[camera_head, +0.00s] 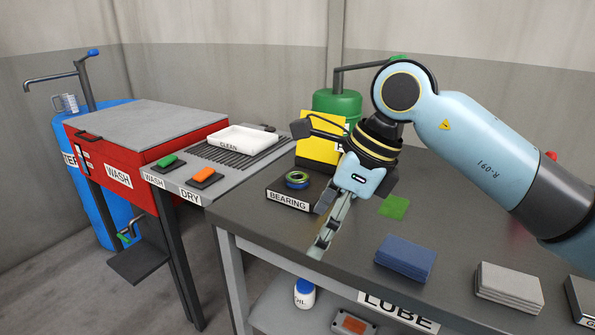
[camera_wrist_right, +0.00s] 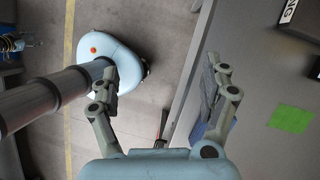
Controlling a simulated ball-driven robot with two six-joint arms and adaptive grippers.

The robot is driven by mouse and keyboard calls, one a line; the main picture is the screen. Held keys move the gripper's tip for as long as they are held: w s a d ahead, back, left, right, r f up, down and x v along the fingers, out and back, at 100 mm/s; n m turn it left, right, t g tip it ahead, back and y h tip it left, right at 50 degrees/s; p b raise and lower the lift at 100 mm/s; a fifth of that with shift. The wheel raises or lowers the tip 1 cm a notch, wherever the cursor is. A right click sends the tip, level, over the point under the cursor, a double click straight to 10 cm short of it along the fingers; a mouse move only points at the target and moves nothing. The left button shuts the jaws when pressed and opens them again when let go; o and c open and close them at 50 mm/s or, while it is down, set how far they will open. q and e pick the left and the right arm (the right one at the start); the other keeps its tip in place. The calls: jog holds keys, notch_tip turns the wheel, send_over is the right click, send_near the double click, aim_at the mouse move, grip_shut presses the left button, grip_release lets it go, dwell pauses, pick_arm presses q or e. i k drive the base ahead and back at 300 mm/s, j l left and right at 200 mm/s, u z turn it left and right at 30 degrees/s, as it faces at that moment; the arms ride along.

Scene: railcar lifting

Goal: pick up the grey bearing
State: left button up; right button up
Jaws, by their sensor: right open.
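A small stack of rings (camera_head: 297,180), blue with a dark and greenish part, sits on the black tray (camera_head: 289,200) labelled BEARING. I cannot make out a plainly grey bearing among them. My right gripper (camera_head: 320,228) is open and empty, pointing down over the table to the right of the tray and apart from the rings. In the right wrist view its two fingers (camera_wrist_right: 163,80) are spread with the floor and table edge behind them. There the tray's label shows only at the upper right, and no rings are visible. My left gripper is not in view.
A green pad (camera_head: 393,207), blue cloths (camera_head: 405,258) and grey cloths (camera_head: 509,287) lie on the dark table (camera_head: 340,280). A yellow box (camera_head: 318,137) stands behind the tray. A white CLEAN tray (camera_head: 241,139) sits on the drying rack beside the red WASH cabinet (camera_head: 150,150).

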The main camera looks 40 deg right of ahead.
aim_at(295, 180)
jog(key=i+l, duration=0.75)
